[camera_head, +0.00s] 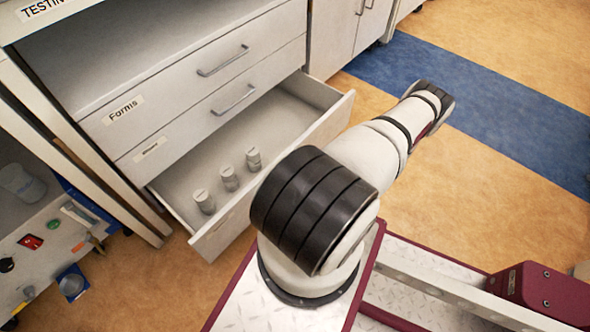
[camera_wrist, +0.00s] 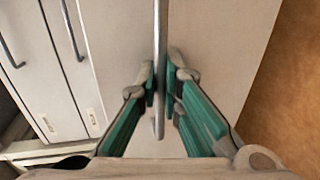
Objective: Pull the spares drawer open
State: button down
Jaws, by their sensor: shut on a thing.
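The lowest drawer (camera_head: 222,237) of the white cabinet stands well out, with several small grey cylinders (camera_head: 229,178) inside. Its own label does not show, so I cannot read that it is the spares drawer. In the wrist view my gripper (camera_wrist: 163,82) is shut on its bar handle (camera_wrist: 160,30), one green-padded finger on each side. The pale drawer front (camera_wrist: 225,60) lies behind the handle. In the head view my arm hides the gripper and this handle.
Two shut drawers sit above: one labelled Forms (camera_head: 185,83) and one with a label too small to read (camera_head: 215,118). A bench with small items (camera_head: 45,240) stands at the left. Tan floor (camera_head: 480,190) with a blue strip (camera_head: 480,100) is clear at the right.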

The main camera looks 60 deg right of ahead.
jog(key=c, duration=2)
grip_release()
jog(key=v, duration=1.2)
